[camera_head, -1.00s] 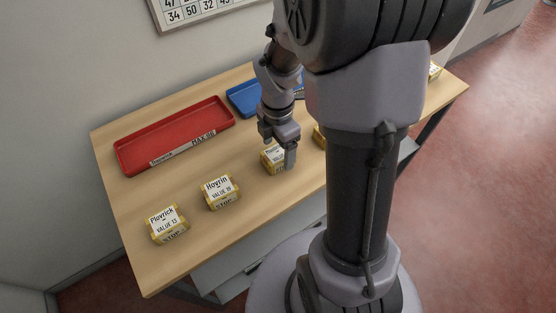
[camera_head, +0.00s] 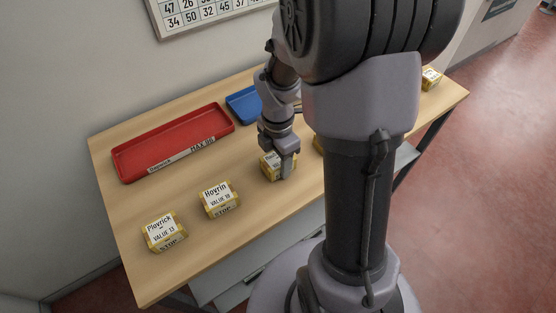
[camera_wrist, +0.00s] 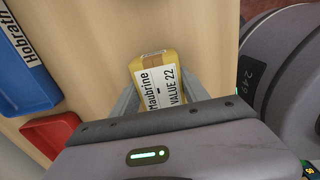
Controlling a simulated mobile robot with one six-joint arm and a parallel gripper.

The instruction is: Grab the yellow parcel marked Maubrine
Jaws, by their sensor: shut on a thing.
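The yellow parcel marked Maubrine, VALUE 22 (camera_wrist: 152,65), lies between the two fingers of my gripper (camera_wrist: 155,95) in the wrist view. The fingers are shut on its sides. In the head view the same parcel (camera_head: 269,165) is at the front middle of the counter, partly hidden by my gripper (camera_head: 279,163). It appears to be on the counter or very close to it; I cannot tell if there is a gap.
Another yellow parcel (camera_head: 431,78) is at the far right; one is mostly hidden behind my arm. A red tray (camera_head: 175,145) and a blue tray (camera_head: 243,104) lie behind.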

